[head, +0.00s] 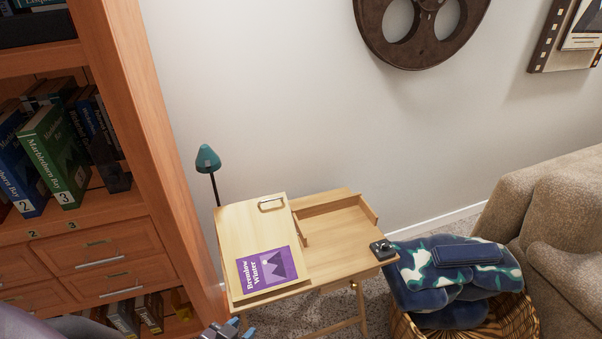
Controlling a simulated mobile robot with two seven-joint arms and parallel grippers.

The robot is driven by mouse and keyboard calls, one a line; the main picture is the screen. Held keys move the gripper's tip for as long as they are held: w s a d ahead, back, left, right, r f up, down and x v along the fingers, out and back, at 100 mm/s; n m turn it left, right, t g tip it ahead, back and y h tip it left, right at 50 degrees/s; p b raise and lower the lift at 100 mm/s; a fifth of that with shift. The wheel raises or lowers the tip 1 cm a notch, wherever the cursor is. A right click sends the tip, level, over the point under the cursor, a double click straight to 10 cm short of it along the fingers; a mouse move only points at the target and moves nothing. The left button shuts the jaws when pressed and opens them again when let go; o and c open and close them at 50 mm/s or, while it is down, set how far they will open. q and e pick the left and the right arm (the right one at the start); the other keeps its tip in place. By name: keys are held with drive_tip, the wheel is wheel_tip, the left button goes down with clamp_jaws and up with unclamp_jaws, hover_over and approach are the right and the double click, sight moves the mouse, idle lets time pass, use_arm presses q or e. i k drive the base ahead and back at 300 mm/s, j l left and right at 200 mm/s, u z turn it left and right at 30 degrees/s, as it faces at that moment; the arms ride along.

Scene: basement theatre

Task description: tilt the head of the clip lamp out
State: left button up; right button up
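The clip lamp has a teal cone-shaped head (207,158) on a thin black stem (216,190). It stands upright behind the left back edge of a small wooden desk (340,235). The foot of the stem and any clip are hidden behind the desk's raised sloping board (240,228). My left gripper (241,327) shows at the bottom edge, in front of the desk's near left corner, well below the lamp and apart from it. Its two blue-tipped fingers look spread with nothing between them; the rest is cut off. My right gripper is not in view.
A purple book (267,268) lies on the sloping board. A small black device (382,249) sits on the desk's right corner. A wooden bookcase (165,190) stands close at left. A wicker basket (405,328) with a blue blanket and a sofa (555,210) are at right.

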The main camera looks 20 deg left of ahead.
sight(207, 161)
drive_tip(key=u, duration=1.15)
